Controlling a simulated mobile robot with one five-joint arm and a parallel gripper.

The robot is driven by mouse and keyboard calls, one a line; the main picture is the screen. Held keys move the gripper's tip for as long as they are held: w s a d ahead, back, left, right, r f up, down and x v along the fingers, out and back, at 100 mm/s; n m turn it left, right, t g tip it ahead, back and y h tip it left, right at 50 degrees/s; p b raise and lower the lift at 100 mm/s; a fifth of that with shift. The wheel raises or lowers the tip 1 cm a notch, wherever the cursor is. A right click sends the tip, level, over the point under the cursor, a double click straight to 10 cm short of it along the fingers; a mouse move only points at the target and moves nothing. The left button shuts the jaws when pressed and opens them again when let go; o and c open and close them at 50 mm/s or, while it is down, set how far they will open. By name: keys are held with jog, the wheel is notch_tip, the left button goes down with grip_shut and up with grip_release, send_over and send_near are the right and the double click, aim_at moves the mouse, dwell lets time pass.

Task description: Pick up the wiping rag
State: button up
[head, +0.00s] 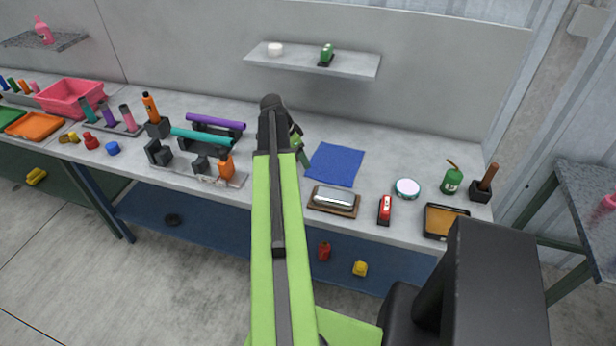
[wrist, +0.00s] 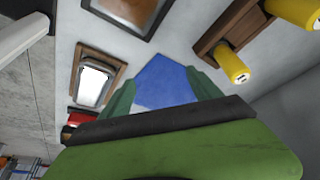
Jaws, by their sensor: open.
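The wiping rag, a flat blue square cloth (head: 334,164), lies on the grey workbench right of the middle. It also shows in the wrist view (wrist: 163,80), partly hidden behind my gripper. My gripper (head: 303,156) is at the rag's left side in the head view, its far parts partly hidden by my arm. In the wrist view its two green fingers (wrist: 162,92) stand apart with the rag showing between them. The gripper is open and holds nothing. I cannot tell how high the fingers are above the rag.
A wooden block with a silver-white top (head: 333,199) lies close in front of the rag. A red object (head: 385,209), a round tin (head: 407,188) and a dark tray (head: 441,220) stand to the right. Purple and teal tubes (head: 215,121) are left of my arm. A shelf (head: 313,60) hangs behind.

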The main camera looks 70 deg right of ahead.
aim_at(309, 174)
jog(key=b+x, duration=0.7)
jog(key=x, duration=0.1)
jog(key=shift+f, duration=0.3)
jog(key=shift+f, duration=0.1)
jog(key=shift+c, duration=0.2)
grip_shut()
dwell(0.5)
notch_tip(309, 174, up, 30)
jog(key=p, duration=2.9)
